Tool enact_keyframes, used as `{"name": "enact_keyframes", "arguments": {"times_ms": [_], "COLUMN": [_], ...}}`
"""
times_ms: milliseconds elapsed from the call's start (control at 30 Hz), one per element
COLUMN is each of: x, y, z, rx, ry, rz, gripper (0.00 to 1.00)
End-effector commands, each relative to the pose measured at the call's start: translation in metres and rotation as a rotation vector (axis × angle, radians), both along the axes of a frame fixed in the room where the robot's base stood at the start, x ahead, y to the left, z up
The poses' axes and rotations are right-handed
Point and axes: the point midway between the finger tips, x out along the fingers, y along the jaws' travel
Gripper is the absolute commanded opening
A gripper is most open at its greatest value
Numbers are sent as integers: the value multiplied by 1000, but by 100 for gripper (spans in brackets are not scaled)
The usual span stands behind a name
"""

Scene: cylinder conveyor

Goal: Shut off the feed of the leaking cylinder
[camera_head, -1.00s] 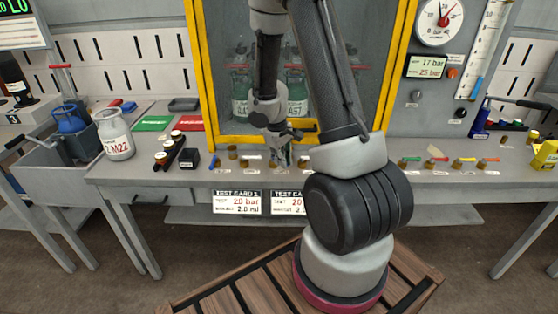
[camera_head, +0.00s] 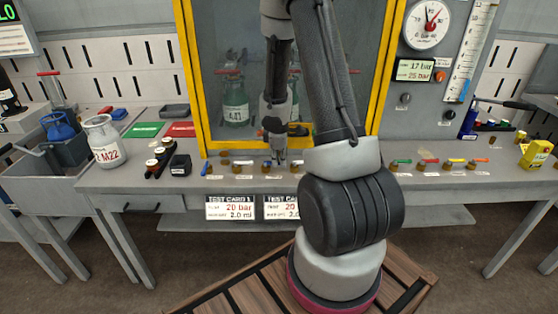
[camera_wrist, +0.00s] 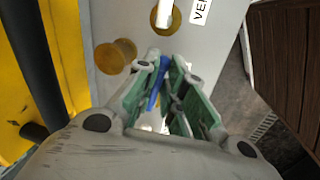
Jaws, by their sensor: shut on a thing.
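My gripper (camera_head: 280,160) is low at the bench's front strip, before the yellow-framed cabinet. In the wrist view my gripper (camera_wrist: 168,85) has its green-padded fingers close together around a narrow blue lever-like piece (camera_wrist: 154,90). What this piece is attached to is hidden. A second green cylinder (camera_head: 295,92) is mostly hidden by my arm. I cannot tell which one leaks. Brass valve knobs (camera_wrist: 115,56) stand near the fingers, one with a white lever (camera_wrist: 167,10).
A blue lever (camera_head: 204,168) is at the strip's left. Green (camera_head: 401,161) and red (camera_head: 428,161) levers are to the right. The display (camera_head: 415,70) reads 17 bar and 25 bar below a round gauge (camera_head: 427,24).

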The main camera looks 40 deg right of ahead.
Motion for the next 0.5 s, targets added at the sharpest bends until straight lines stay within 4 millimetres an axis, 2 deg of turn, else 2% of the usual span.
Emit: {"name": "enact_keyframes", "arguments": {"times_ms": [433, 467, 500], "x": [0, 0, 0], "y": [0, 0, 0], "z": [-1, -1, -1], "rx": [0, 0, 1], "ry": [1, 1, 1], "rz": [12, 12, 11], "gripper": [0, 13, 20]}}
